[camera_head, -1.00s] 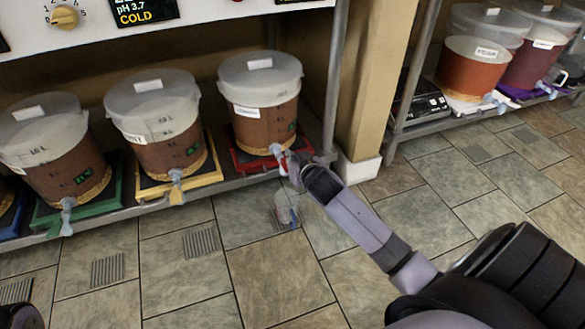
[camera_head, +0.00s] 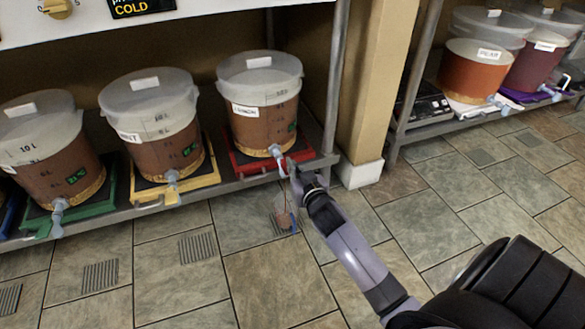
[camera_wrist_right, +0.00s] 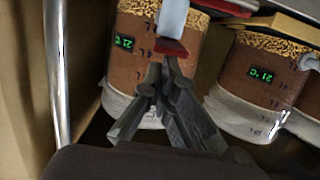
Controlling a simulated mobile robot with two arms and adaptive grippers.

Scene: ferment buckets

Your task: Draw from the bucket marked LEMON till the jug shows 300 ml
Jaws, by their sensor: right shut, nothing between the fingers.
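The bucket marked LEMON (camera_head: 250,128) stands on a red-edged scale on the low shelf, with brown liquid under a pale lid. Its tap (camera_head: 276,153) points down at the front; the wrist view shows the red tap lever (camera_wrist_right: 171,48). My right gripper (camera_head: 290,166) is shut and empty, with its fingertips (camera_wrist_right: 164,66) at the lever, seemingly touching it. The clear jug (camera_head: 282,213) stands on the floor below the tap, with a blue patch on its side and brownish liquid inside. A thin dark stream seems to run down into it. Its marks are too small to read.
More buckets stand left on the shelf, over a yellow scale (camera_head: 150,195) and a green scale (camera_head: 110,192). A wooden post (camera_head: 372,80) and metal shelf leg are close to my right arm. Another rack (camera_head: 440,128) with buckets is at right.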

